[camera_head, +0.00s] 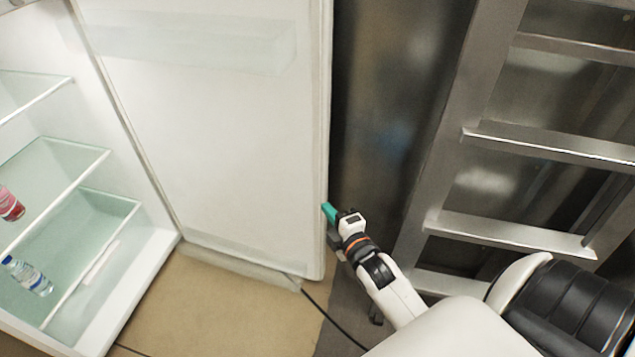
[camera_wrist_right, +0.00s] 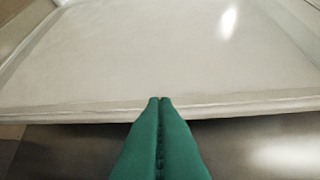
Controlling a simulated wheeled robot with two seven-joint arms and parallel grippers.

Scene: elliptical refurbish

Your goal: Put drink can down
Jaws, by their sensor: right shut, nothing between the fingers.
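A red can-like item (camera_head: 10,204) stands on the middle fridge shelf at the far left edge of the head view, partly cut off; I cannot tell for sure that it is the drink can. My right gripper (camera_head: 328,212) is at the outer edge of the open fridge door (camera_head: 215,130). In the right wrist view its green fingers (camera_wrist_right: 160,100) are together with nothing between them, their tips at the door's edge (camera_wrist_right: 75,112). I cannot tell whether they touch it. My left gripper is not in view.
The open fridge (camera_head: 150,270) is at the left, with glass shelves (camera_head: 60,160) and a clear bottle (camera_head: 28,276) low inside. A metal rack (camera_head: 540,145) stands at the right. A black cable (camera_head: 330,317) lies on the tan floor (camera_head: 215,310).

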